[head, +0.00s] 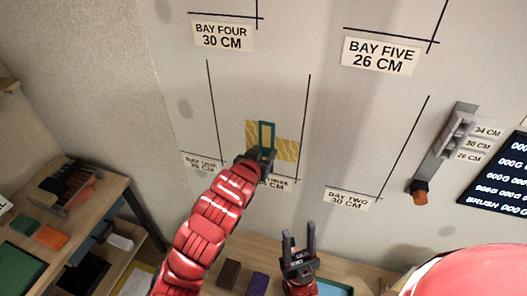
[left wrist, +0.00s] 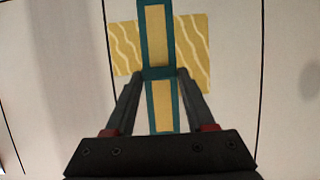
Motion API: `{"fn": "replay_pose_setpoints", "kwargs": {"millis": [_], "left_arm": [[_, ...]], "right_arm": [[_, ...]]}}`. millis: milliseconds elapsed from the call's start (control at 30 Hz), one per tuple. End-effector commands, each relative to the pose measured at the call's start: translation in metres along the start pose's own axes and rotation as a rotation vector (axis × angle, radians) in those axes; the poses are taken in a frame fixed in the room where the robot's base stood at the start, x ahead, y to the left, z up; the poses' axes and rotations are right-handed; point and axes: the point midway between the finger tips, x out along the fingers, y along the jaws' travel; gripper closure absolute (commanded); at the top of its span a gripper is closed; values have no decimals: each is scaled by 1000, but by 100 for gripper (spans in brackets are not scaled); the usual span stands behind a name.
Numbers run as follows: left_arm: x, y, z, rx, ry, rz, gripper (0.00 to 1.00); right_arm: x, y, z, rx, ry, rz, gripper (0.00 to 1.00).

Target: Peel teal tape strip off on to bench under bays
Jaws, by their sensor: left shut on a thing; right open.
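My left gripper (head: 262,157) is at the wall, shut on a teal-edged strip (head: 272,133) with a tan or yellow middle. The strip stands upright over a yellow, wavy-patterned wallpaper piece (head: 288,150) between two black vertical lines. In the left wrist view the strip (left wrist: 175,45) runs up between the fingers, with a teal crossbar near the fingertips; the wallpaper (left wrist: 195,50) shows on both sides. I cannot tell whether the strip still touches the wall. My right gripper (head: 299,243) is open and empty, low in front of the bench (head: 345,272).
Bay labels mark the wall, among them Bay Four (head: 223,37), Bay Five (head: 380,56) and Bay Two (head: 347,200). A dark brown block (head: 229,272) and a purple block (head: 260,283) are on the bench. A cluttered wooden shelf unit (head: 105,192) stands at left.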

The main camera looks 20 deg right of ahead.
Motion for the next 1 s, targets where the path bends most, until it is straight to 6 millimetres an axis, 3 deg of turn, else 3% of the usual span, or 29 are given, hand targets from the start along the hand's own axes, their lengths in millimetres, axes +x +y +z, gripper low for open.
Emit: {"fn": "replay_pose_setpoints", "kwargs": {"millis": [267, 1000], "left_arm": [[-5, 0, 2, 0, 1, 0, 98], [-63, 0, 25, 1, 2, 0, 98]], "right_arm": [[0, 0, 0, 0, 0, 0, 50], [2, 0, 0, 0, 0, 0, 50]]}}
